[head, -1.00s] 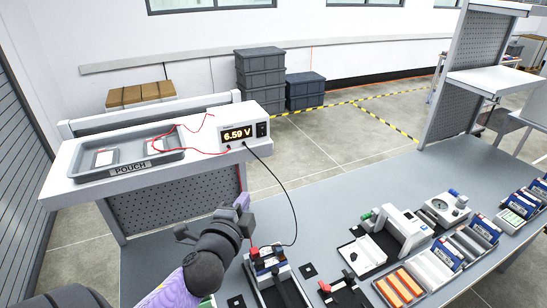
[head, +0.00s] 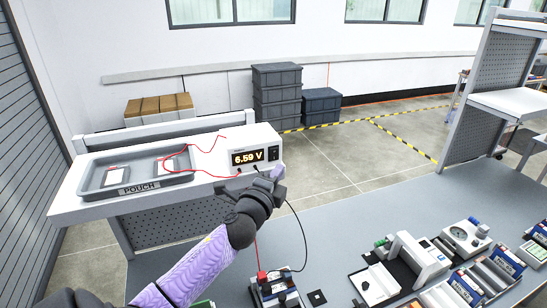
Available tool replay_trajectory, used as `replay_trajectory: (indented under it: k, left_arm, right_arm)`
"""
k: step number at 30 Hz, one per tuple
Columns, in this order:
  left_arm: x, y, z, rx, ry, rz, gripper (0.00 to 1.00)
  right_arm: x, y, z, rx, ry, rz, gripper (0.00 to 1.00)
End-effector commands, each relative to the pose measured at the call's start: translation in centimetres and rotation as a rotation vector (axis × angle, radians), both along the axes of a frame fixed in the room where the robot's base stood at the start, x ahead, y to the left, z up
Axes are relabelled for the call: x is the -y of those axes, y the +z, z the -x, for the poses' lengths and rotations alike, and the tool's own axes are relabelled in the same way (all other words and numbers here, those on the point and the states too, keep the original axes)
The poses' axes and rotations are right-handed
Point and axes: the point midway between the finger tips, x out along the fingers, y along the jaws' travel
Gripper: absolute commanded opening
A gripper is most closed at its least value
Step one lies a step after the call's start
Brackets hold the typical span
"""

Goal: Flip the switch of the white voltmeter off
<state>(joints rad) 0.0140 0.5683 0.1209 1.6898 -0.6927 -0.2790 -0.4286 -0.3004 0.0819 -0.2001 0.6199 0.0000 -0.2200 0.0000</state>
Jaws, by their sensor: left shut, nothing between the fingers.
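The white voltmeter (head: 252,143) stands at the right end of the raised shelf, and its display reads 6.59 V. Its dark switch (head: 273,154) is on the right side of the front face. My left gripper (head: 276,175) is shut and empty, just in front of and below the switch. I cannot tell whether it touches the voltmeter. Part of the lower front of the voltmeter is hidden behind the gripper. My right gripper is not in view.
A grey tray labelled POUCH (head: 137,182) lies left of the voltmeter, with red leads over it. A black cable (head: 303,235) runs down to devices on the grey bench (head: 345,220). Several instruments fill the bench's right side. Grey crates (head: 277,95) stand behind.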

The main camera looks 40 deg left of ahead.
Motion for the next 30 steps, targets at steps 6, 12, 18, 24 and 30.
replay_trajectory:
  k: [6, 12, 18, 24, 30]
  left_arm:
    - [-2.6, 0.5, -2.5, -0.001, 0.002, -0.001, 0.00]
    - [-3.9, 0.6, -3.2, -0.001, -0.001, 0.001, 0.00]
    - [-3.9, 0.6, -3.2, -0.001, -0.001, 0.001, 0.00]
    - [-4.3, 0.7, -3.4, 0.000, 0.000, 0.000, 0.00]
    - [-4.4, 0.8, -3.4, -0.001, 0.001, 0.003, 0.00]
  right_arm:
    - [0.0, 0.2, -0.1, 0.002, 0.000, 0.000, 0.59]
    - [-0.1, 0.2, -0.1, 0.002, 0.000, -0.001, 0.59]
    - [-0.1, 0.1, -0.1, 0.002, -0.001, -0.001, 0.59]
    - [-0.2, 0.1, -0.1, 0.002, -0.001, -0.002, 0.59]
    - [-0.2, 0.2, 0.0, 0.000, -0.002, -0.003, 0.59]
